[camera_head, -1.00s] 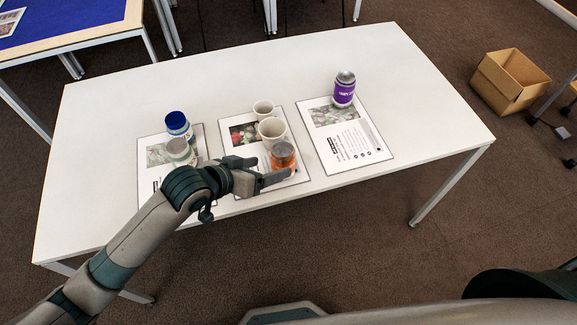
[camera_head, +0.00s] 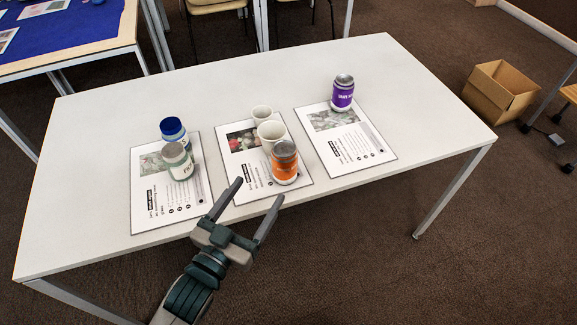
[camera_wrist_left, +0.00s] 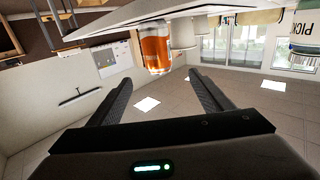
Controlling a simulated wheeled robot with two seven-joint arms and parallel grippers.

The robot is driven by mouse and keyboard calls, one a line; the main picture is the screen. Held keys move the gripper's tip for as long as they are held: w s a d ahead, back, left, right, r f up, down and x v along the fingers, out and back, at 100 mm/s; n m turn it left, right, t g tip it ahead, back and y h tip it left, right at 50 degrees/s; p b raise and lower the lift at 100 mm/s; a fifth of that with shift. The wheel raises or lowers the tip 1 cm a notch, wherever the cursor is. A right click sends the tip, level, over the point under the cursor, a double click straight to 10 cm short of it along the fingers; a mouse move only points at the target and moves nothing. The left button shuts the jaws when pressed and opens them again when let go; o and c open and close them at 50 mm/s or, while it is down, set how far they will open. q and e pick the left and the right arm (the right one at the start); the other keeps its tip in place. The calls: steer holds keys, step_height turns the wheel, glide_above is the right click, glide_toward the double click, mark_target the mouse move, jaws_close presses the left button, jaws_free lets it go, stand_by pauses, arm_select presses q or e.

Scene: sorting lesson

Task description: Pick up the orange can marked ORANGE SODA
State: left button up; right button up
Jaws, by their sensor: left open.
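The orange can (camera_head: 284,164) stands upright on the front part of the middle sheet, just in front of a white cup. Its lettering is too small to read fully. My left gripper (camera_head: 259,190) is open and empty at the table's front edge, its two fingers pointing toward the table, in front of and to the left of the can. In the left wrist view the orange can (camera_wrist_left: 155,48) shows upside down beyond the spread fingers (camera_wrist_left: 162,82), with nothing between them. My right gripper does not show.
Two white cups (camera_head: 270,134) stand behind the can on the middle sheet (camera_head: 240,172). A purple can (camera_head: 342,94) stands on the right sheet. The table's right side is clear.

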mark_target(277, 163)
arm_select(q)
steer(key=shift+w+d, duration=0.1)
steer(key=shift+w, duration=0.05)
steer(key=p+x, duration=0.1)
steer(key=x, duration=1)
steer(key=shift+r+p, duration=0.1)
steer(key=shift+p, duration=0.25)
steer(key=shift+w+d, duration=0.25)
steer(key=shift+w, duration=0.15)
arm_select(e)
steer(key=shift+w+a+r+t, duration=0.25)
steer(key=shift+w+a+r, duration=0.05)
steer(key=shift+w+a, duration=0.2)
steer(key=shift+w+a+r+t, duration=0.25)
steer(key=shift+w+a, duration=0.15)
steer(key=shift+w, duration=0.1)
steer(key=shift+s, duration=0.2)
arm_select(q)
steer(key=shift+w+d, duration=0.3)
steer(key=shift+w, duration=0.2)
steer(key=shift+p+x, duration=0.55)
steer(key=shift+x, duration=1.45)
steer(key=shift+d, duration=0.1)
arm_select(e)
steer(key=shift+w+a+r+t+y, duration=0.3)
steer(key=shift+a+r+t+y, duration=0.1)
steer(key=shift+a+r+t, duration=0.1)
